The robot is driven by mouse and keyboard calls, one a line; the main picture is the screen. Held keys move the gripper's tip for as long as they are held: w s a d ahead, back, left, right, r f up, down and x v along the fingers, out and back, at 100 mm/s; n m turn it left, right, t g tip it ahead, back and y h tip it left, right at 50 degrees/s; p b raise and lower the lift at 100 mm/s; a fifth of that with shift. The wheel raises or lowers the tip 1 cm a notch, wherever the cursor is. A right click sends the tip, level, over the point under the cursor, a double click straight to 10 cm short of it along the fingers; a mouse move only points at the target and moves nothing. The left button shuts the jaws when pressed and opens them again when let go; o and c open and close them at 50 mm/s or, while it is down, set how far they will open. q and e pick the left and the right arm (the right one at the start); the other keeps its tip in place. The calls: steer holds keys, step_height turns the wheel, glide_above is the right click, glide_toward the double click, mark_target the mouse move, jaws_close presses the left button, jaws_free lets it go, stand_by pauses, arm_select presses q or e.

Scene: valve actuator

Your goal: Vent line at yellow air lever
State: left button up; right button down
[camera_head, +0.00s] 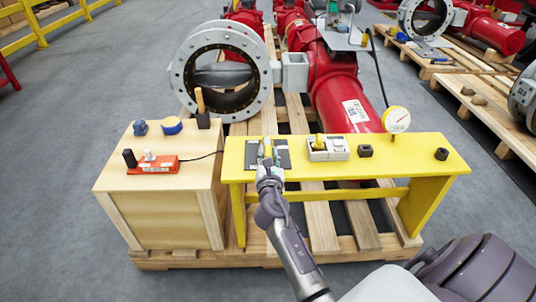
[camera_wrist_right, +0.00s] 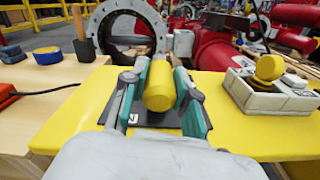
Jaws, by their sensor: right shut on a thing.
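A yellow cylindrical lever handle (camera_wrist_right: 159,88) stands over a dark plate (camera_head: 283,158) on the left part of the yellow bench. In the right wrist view it sits between the two teal fingers of my right gripper (camera_wrist_right: 160,97), which is shut on it. In the head view my right gripper (camera_head: 268,160) reaches the plate from the front and hides most of the handle. A grey-white box (camera_head: 328,149) with a yellow knob (camera_head: 320,141) is to the right of the gripper. My left gripper is not in view.
The yellow bench (camera_head: 410,156) also bears a round gauge (camera_head: 396,120) and dark square blocks. A wooden crate (camera_head: 160,220) at left holds a red control box (camera_head: 152,164), a blue-and-yellow roll and a mallet. Red pipe (camera_head: 340,85) and a large grey flange (camera_head: 262,100) stand behind.

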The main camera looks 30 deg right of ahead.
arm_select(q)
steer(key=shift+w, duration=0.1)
